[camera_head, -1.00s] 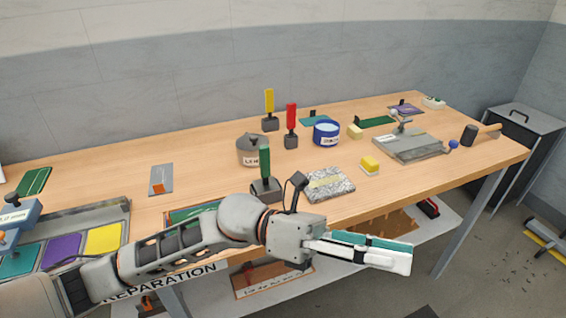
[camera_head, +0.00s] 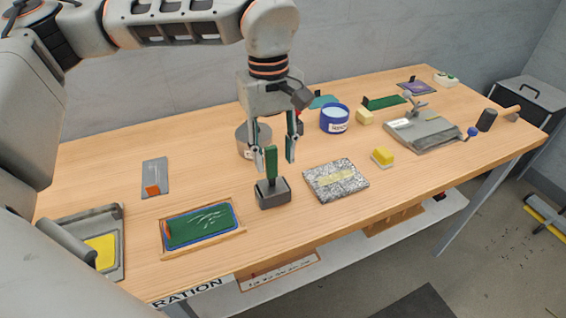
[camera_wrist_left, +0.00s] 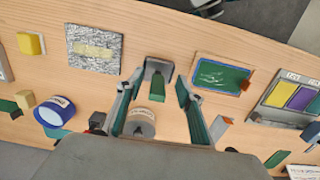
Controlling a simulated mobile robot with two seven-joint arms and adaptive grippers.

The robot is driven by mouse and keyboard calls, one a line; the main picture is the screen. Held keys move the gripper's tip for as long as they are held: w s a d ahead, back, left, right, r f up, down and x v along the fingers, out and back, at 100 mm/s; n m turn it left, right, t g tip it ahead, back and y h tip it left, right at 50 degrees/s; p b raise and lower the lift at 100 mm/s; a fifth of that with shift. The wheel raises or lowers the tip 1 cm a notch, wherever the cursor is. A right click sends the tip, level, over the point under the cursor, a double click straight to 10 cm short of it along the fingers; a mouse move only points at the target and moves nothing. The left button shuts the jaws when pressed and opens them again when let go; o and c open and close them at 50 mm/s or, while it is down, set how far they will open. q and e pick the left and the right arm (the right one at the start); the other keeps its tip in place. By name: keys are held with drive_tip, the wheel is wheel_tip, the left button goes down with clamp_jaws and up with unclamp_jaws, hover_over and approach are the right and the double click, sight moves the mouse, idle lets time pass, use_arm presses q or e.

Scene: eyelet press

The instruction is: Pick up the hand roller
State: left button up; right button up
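A tool with an upright green handle (camera_head: 272,163) and a dark grey block-like base (camera_head: 272,193) stands near the table's front edge; it looks like the hand roller, but I see no drum. It also shows in the wrist view, green handle (camera_wrist_left: 157,86) below its base. My left gripper (camera_head: 274,164) points down above the base, with one finger on each side of the upper handle. In the wrist view its fingers (camera_wrist_left: 160,79) are apart, with gaps beside the handle. A dark cylinder with a wooden handle (camera_head: 487,120) lies far right. My right gripper is not in view.
A grey can (camera_head: 244,143) stands close behind the handle. A green framed panel (camera_head: 197,226) lies left and a speckled slab (camera_head: 336,181) right. A blue can (camera_head: 334,118) and yellow block (camera_head: 383,156) stand farther right. The table (camera_head: 440,178) is clear at front right.

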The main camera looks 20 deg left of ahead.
sight(272, 177)
use_arm(q)
drive_tip(key=shift+w+a+r+y, duration=0.15)
drive_tip(key=shift+w+a+r, duration=0.15)
drive_tip(key=shift+a, duration=0.1)
drive_tip(key=shift+w+a+r+y, duration=0.15)
drive_tip(key=shift+w+a, duration=0.1)
drive_tip(key=shift+a, duration=0.15)
drive_tip(key=shift+w+d+f+p, duration=0.1)
drive_tip(key=shift+f+p, duration=0.1)
drive_tip(key=shift+f, duration=1.7)
drive_tip(key=shift+w+f+p, duration=0.1)
drive_tip(key=shift+f+p, duration=0.05)
drive_tip(key=shift+f, duration=1.7)
clamp_jaws()
